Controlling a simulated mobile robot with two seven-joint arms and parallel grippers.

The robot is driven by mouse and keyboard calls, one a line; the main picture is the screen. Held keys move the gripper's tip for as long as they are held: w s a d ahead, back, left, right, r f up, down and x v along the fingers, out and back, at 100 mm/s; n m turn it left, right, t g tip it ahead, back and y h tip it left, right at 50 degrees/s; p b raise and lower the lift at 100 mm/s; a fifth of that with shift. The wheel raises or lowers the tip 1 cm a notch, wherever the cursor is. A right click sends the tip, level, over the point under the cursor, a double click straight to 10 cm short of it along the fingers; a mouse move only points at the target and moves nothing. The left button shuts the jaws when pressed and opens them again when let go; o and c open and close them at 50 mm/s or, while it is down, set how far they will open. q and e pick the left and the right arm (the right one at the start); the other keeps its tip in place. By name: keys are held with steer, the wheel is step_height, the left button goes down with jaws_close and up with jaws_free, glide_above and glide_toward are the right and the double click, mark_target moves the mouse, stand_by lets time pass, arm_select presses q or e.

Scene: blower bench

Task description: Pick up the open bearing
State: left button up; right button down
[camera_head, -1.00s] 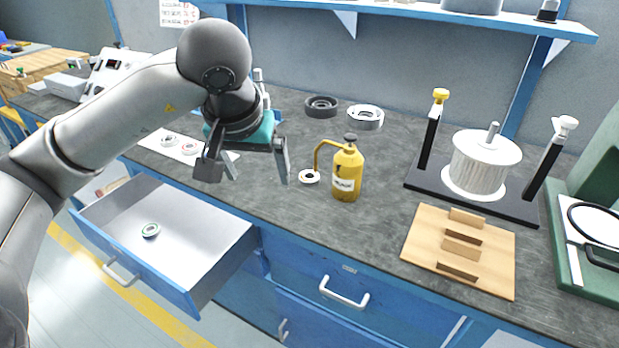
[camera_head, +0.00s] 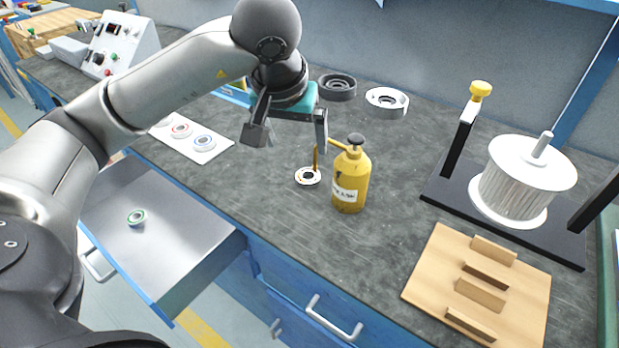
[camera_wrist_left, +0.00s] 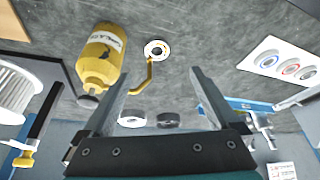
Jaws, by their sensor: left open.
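A small pale ring-shaped bearing with a dark centre (camera_head: 307,176), which looks like the open bearing, lies flat on the dark bench. It also shows in the wrist view (camera_wrist_left: 157,50), beyond the fingertips. A yellow oil can (camera_head: 350,180) stands just right of it, its thin spout reaching towards the bearing. My left gripper (camera_head: 288,142) is open and empty, above the bench and apart from the bearing. Its spread fingers show in the wrist view (camera_wrist_left: 158,82), with the bearing roughly between their directions. My right gripper is not in view.
A white mat (camera_head: 222,149) holds coloured-ring bearings. An open drawer (camera_head: 190,255) holds a green-ringed bearing (camera_head: 136,217). A dark ring (camera_head: 337,88) and a light ring (camera_head: 386,101) lie behind. A wooden rack (camera_head: 430,280) and spool stand (camera_head: 450,190) are right.

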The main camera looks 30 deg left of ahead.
arm_select(q)
steer(key=b, duration=0.2)
glide_toward(309, 180)
steer(key=shift+a+f, duration=0.25)
steer(key=shift+a, duration=0.05)
steer(key=shift+b+x, duration=0.35)
steer(key=shift+x, duration=0.6)
steer(key=x, duration=0.1)
steer(key=b+x, duration=0.1)
steer(key=shift+w+d+f, duration=0.1)
steer(key=shift+d+f, duration=0.15)
steer(key=shift+f, duration=0.1)
steer(key=shift+w+a+f+b, duration=0.1)
steer(key=shift+w+f+b, duration=0.2)
steer(key=shift+f, duration=0.25)
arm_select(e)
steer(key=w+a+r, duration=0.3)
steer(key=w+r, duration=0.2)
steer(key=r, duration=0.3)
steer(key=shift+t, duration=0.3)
arm_select(q)
steer(key=shift+c, duration=0.2)
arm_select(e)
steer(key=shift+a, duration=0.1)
arm_select(q)
jaws_close()
